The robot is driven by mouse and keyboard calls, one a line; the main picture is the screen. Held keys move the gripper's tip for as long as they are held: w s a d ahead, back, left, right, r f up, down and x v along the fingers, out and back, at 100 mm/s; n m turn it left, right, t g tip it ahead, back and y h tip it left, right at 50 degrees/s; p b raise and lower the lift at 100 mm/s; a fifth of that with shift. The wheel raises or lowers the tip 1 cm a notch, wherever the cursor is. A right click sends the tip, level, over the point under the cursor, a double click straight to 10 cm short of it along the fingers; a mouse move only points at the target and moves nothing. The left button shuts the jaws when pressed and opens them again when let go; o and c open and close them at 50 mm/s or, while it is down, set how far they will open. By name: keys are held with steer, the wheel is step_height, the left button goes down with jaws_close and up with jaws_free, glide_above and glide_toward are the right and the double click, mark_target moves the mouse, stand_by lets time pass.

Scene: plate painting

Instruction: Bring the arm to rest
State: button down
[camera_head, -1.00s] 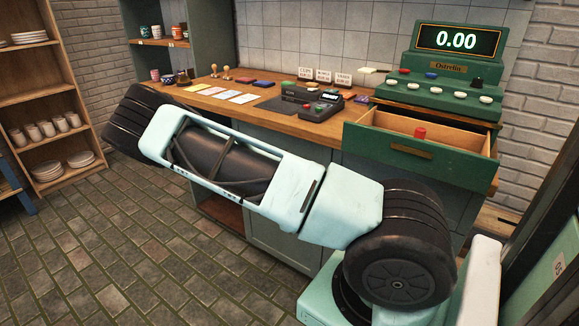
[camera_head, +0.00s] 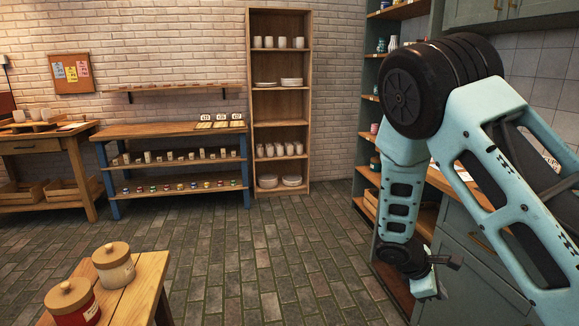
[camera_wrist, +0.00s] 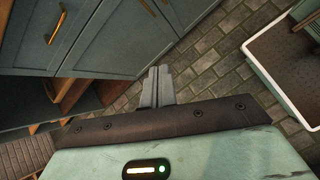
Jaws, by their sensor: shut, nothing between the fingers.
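My arm is folded at the right of the head view, its elbow high and its forearm hanging down beside the green cabinets (camera_head: 470,285). My gripper (camera_head: 448,266) is at the low end of the forearm, in front of the cabinet side, with nothing held. In the wrist view the two grey fingers of my gripper (camera_wrist: 157,72) are together and empty, above the tiled floor and close to the cabinet doors (camera_wrist: 115,38).
A wooden table corner (camera_head: 150,277) with two lidded jars stands at the lower left. A tall wooden shelf (camera_head: 281,108), a blue-legged bench (camera_head: 170,131) and another table (camera_head: 40,142) line the back wall. The middle floor is clear.

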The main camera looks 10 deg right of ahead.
steer(key=s+a+r+m+y+p, duration=0.1)
steer(key=s+a+r+m+y, duration=0.25)
steer(key=a, duration=0.65)
steer(key=s+a+r+n+y+p, duration=0.1)
steer(key=s+a+r+y, duration=0.1)
steer(key=s+a+r, duration=0.45)
steer(key=s+a+r+m+t+y+p, duration=0.1)
steer(key=s+a+r+y, duration=0.2)
steer(key=s+a+r, duration=0.6)
steer(key=s+a, duration=0.3)
steer(key=shift+a+r+m+p, duration=0.35)
steer(key=shift+r, duration=0.05)
steer(key=shift+y, duration=0.25)
